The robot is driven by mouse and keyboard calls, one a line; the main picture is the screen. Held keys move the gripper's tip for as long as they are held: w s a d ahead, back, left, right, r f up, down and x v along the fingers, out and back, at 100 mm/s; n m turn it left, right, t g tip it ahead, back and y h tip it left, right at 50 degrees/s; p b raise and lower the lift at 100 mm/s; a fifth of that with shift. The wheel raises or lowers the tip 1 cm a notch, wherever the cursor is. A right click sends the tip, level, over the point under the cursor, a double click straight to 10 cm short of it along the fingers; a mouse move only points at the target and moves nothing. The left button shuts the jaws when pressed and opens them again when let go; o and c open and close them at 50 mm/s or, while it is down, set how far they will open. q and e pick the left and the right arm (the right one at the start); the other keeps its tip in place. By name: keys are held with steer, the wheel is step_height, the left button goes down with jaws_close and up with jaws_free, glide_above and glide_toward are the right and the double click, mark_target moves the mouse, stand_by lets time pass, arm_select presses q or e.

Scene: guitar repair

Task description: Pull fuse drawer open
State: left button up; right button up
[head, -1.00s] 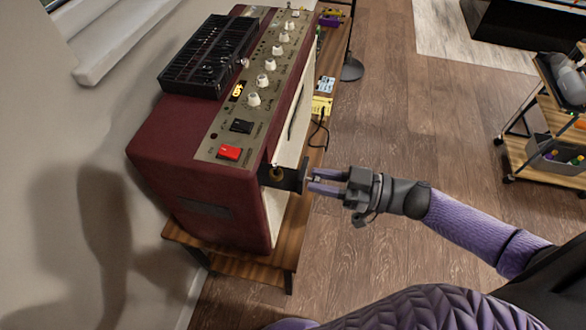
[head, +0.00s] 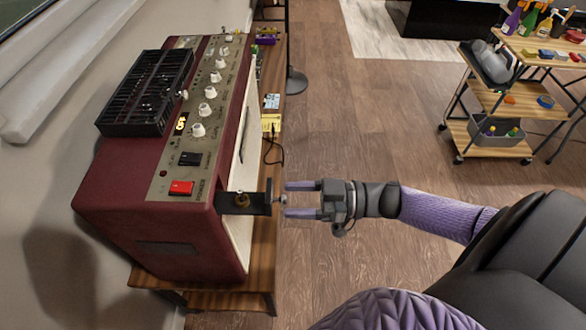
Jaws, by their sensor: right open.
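The black fuse drawer (head: 257,205) sticks out of the right side of the dark red amplifier (head: 160,225), below the control panel. My right gripper (head: 289,199) is open and points left at the drawer. I see no contact between fingers and knob. My left gripper is not in view.
The amplifier stands on a wooden bench (head: 262,262) beside the wall. A wooden cart (head: 487,148) stands at the back right. The floor between is clear.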

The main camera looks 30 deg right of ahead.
steer(key=v, duration=0.9)
